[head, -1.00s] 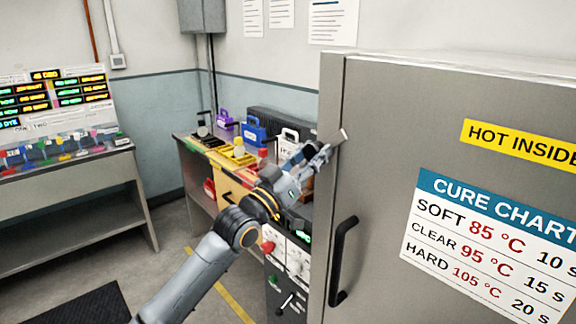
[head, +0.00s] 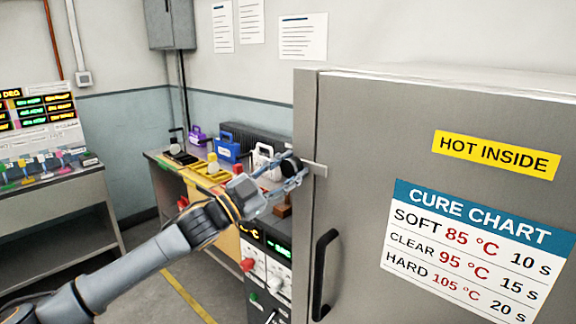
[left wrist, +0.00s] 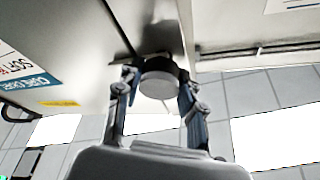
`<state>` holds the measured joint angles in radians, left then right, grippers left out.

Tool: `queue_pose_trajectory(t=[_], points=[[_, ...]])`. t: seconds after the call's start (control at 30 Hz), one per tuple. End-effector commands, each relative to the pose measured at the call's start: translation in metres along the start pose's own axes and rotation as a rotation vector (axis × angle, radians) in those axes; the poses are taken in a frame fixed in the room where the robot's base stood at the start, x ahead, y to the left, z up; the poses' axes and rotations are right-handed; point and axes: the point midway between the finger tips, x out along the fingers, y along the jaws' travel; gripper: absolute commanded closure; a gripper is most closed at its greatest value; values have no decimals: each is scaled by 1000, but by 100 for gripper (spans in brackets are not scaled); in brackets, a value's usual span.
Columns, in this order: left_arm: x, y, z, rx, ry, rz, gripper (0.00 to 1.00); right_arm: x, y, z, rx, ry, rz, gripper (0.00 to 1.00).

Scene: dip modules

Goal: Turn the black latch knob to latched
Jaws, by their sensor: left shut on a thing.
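The black latch knob (head: 290,166) sits at the left edge of the grey oven cabinet, near its upper part. My left gripper (head: 292,177) is shut on the knob, one finger on each side. In the left wrist view the knob (left wrist: 160,80) shows a pale round end and a dark rim between the two fingers (left wrist: 158,90). My right gripper is not in view.
The grey cabinet door (head: 360,130) has a black vertical handle (head: 325,272) below the latch. A control panel (head: 268,270) with knobs stands left of it. A bench with coloured containers (head: 228,147) is behind my arm.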

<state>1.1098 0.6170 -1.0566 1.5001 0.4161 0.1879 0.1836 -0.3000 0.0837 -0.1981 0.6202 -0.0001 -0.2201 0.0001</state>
Motion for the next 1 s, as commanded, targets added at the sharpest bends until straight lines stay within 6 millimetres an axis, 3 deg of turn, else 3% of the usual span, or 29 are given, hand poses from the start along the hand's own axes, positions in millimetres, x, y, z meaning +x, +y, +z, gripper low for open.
queue_pose_trajectory(t=[0.23, 0.57, 0.6, 0.7, 1.0], points=[[1, -4, -3, 30, 5, 7, 100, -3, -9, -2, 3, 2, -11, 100], [1, -4, -3, 32, 6, 7, 100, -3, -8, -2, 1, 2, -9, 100], [1, -4, -3, 32, 6, 7, 56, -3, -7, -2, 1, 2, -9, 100], [1, -3, -3, 31, 5, 7, 38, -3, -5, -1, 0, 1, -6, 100], [0, -1, -1, 28, 2, 9, 38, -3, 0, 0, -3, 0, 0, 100]])
